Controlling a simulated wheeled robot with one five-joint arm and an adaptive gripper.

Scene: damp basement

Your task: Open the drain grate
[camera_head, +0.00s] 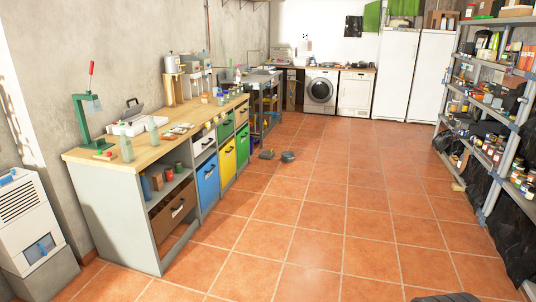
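No drain grate can be made out for certain. A small round dark grey object (288,156) sits on the tiled floor, a little right of the long workbench. It is too small to tell whether it is the grate or its cover. A smaller dark object (266,154) lies on the floor just left of it, close to the bench. My gripper is not in view.
A long wooden-topped workbench (165,138) with coloured bins lines the left wall. A white dehumidifier-like unit (30,225) stands front left. Loaded metal shelves (523,105) line the right. A washing machine (320,92) stands at the back. The middle tiled floor (330,205) is clear.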

